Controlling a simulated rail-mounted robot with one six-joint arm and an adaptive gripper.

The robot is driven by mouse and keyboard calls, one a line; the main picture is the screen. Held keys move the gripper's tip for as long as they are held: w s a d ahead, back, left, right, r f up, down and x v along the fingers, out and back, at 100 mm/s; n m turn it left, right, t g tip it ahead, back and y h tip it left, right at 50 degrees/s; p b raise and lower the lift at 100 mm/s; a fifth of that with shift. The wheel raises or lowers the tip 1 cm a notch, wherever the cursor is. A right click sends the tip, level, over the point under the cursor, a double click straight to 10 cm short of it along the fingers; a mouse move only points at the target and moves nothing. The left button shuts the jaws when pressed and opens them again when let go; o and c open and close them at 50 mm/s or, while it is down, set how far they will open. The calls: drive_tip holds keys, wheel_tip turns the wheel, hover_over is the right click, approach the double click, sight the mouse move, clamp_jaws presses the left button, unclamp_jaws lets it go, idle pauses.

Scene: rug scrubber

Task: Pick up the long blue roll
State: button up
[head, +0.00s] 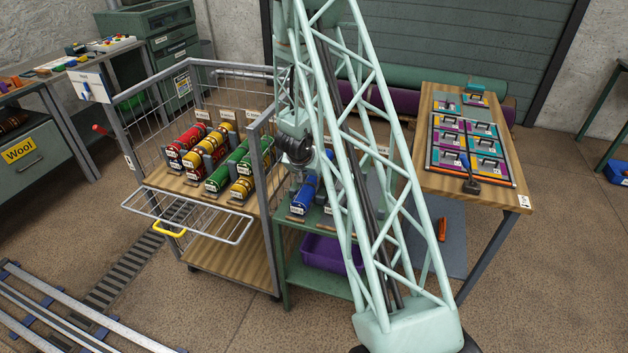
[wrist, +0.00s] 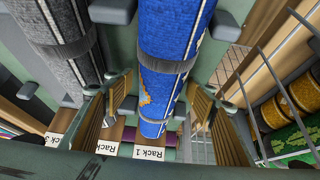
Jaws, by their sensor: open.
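The long blue roll (wrist: 172,50) runs down the middle of the wrist view, with a grey band around it and white and orange pattern marks. It also shows in the head view (head: 303,196), on the green rack beside the wire cart, partly hidden by my arm. My gripper (wrist: 160,100) is open, with one finger on each side of the blue roll's lower part in the picture. I see no finger closed on the roll, and I cannot tell how deep the roll sits between them. In the head view the fingers are too small and covered to make out.
A grey roll (wrist: 62,35) lies left of the blue one. Rack labels (wrist: 150,152) show below. The wire cart (head: 262,235) with red, yellow and green rolls stands close on the left. A purple bin (head: 318,250) sits below; a wooden table (head: 437,180) stands right.

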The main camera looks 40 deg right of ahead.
drive_tip(key=shift+c, duration=0.6)
drive_tip(key=c, duration=1)
drive_tip(key=shift+r, duration=0.15)
wheel_tip(320, 180, up, 18)
drive_tip(key=p, duration=0.7)
drive_tip(key=shift+p, duration=0.4)
